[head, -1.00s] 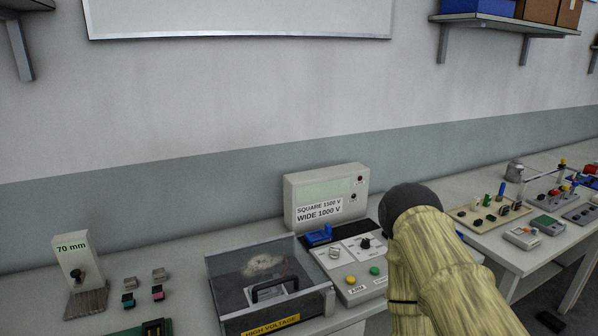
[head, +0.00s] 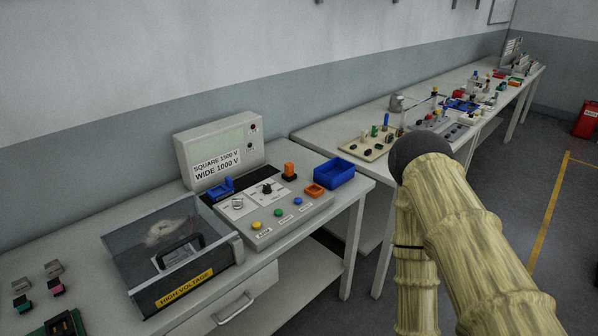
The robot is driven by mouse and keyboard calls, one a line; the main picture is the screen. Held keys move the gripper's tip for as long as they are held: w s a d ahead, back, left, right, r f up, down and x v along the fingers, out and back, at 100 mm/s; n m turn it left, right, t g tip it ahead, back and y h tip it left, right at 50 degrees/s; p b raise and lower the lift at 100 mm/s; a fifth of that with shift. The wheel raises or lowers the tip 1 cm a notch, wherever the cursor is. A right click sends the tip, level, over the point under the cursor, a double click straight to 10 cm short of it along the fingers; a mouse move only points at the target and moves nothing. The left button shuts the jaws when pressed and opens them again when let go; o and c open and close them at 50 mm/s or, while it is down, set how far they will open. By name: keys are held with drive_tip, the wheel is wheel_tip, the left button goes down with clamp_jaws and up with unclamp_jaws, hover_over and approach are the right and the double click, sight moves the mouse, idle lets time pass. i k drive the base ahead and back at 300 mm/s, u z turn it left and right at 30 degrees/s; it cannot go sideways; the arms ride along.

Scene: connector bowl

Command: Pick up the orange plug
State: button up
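An orange upright block (head: 290,168) with a dark base stands at the back right of the grey control panel in the head view. A flatter orange piece (head: 315,190), with a darker middle, lies at the panel's right end. I cannot tell for certain which of the two is the orange plug. My arm, in a pale yellow ribbed cover with a dark rounded joint, fills the lower right. My gripper is not in view.
A blue bin (head: 335,173) stands beside the panel at the table's right end. A lidded high-voltage box (head: 172,250) is left of the panel (head: 275,232). A grey meter box (head: 217,155) stands behind. Another table (head: 320,137) with several devices stretches away right.

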sight(289, 167)
drive_tip(key=z, duration=0.55)
drive_tip(key=k, duration=0.65)
drive_tip(key=z, duration=0.6)
drive_tip(key=i, duration=0.8)
drive_tip(key=u, duration=0.65)
drive_tip(key=i, duration=0.9)
drive_tip(key=u, duration=0.9)
